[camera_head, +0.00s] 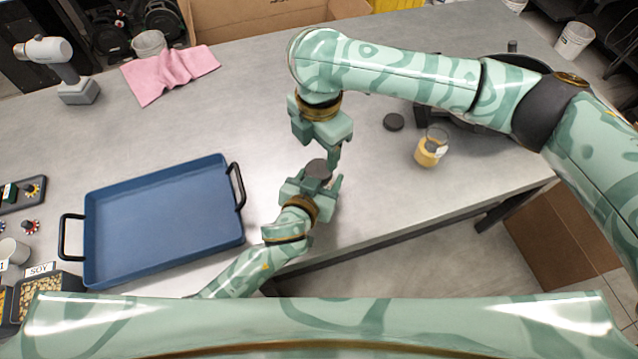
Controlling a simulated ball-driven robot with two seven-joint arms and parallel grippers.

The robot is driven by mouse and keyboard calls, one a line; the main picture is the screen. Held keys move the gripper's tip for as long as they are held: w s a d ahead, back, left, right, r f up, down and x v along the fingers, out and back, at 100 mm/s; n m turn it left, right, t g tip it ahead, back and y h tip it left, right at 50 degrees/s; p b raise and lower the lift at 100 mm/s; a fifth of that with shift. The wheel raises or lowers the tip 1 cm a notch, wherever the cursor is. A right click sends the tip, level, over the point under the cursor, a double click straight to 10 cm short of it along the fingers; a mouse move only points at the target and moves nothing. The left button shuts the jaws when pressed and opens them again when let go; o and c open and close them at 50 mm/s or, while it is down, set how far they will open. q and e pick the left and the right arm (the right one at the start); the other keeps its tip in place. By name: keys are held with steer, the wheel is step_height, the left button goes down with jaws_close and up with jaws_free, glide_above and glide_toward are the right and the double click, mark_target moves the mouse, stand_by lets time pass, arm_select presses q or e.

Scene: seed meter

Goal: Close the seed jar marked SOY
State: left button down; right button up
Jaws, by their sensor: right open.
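A dark round lid (318,168) shows between the fingers of my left gripper (316,182), near the table's front edge. The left gripper seems shut on the dark-topped piece; whatever is below the lid is hidden by the gripper. My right gripper (331,154) is open, just above and beside this lid, pointing down. A clear jar (432,147) with yellow contents stands to the right, its top seeming uncovered; its pale label cannot be read. Another dark lid (394,122) lies flat on the table near it. No SOY mark on a jar can be read.
A blue tray (165,218) with black handles lies empty at left. A bin of pale seeds (45,290) with a SOY sign (40,269) stands at lower left.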

mark_target(319, 169)
steer(key=shift+f, duration=3.1)
steer(key=c, duration=0.8)
steer(key=o, duration=1.1)
steer(key=shift+r, duration=0.1)
steer(key=shift+r, duration=2.2)
steer(key=shift+o, duration=0.2)
steer(key=o, duration=0.5)
